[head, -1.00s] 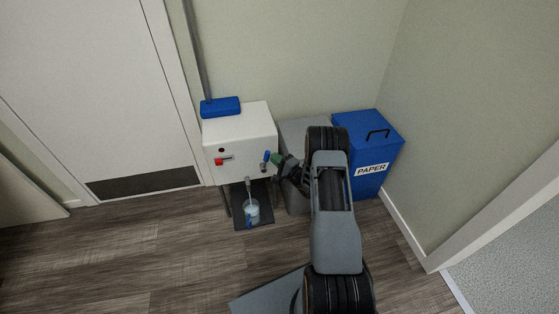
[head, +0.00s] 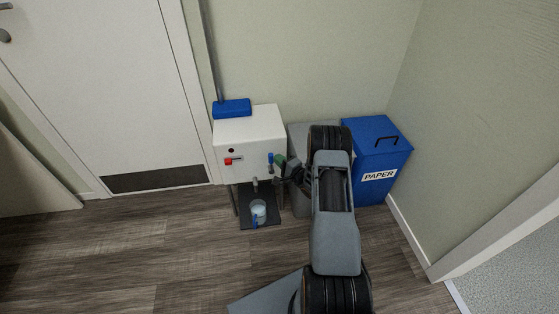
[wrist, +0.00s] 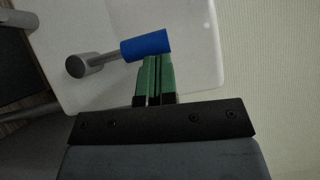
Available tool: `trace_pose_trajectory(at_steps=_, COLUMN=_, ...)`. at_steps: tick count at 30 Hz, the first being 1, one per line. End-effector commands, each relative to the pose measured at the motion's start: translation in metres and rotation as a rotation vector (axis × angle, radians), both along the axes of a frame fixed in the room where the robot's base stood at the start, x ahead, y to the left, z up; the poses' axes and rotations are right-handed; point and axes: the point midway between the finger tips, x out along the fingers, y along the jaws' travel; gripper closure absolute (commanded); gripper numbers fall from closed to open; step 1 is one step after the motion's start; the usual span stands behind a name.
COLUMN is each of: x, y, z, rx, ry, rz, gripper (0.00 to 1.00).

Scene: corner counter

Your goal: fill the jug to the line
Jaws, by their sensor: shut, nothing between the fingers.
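The jug (head: 258,212), clear with a blue handle, stands on the dark tray under the grey spout (head: 255,184) of the white dispenser (head: 251,146). Its line and water level are too small to read. No stream shows clearly between spout and jug. The dispenser's front has a red lever (head: 230,161) at left and a blue-handled lever (head: 271,158) at right. My gripper (head: 281,161), with green fingers, is shut and empty just right of the blue lever. In the wrist view my gripper's fingertips (wrist: 153,62) are at the blue handle (wrist: 145,45), touching or nearly so.
A blue box (head: 232,107) sits on the dispenser by a grey pipe. A grey bin (head: 300,203) stands right of the dispenser, partly behind my arm, then a blue paper bin (head: 378,160). The floor (head: 130,250) at left is clear.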

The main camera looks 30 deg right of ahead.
Motion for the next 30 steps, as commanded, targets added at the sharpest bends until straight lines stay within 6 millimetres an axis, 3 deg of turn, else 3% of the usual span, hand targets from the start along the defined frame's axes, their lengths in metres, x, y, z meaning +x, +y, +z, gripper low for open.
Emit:
trace_pose_trajectory(at_steps=5, x=-0.003, y=-0.008, z=-0.001, rx=0.001, ry=0.000, rz=0.002, gripper=1.00)
trace_pose_trajectory(at_steps=10, x=-0.010, y=-0.029, z=-0.001, rx=-0.002, ry=-0.003, rz=0.011, gripper=1.00)
trace_pose_trajectory(at_steps=21, x=-0.080, y=-0.052, z=0.002, rx=0.002, ry=0.002, rz=0.010, gripper=1.00)
trace_pose_trajectory(at_steps=30, x=-0.103, y=-0.059, z=0.001, rx=-0.001, ry=0.000, rz=0.014, gripper=1.00)
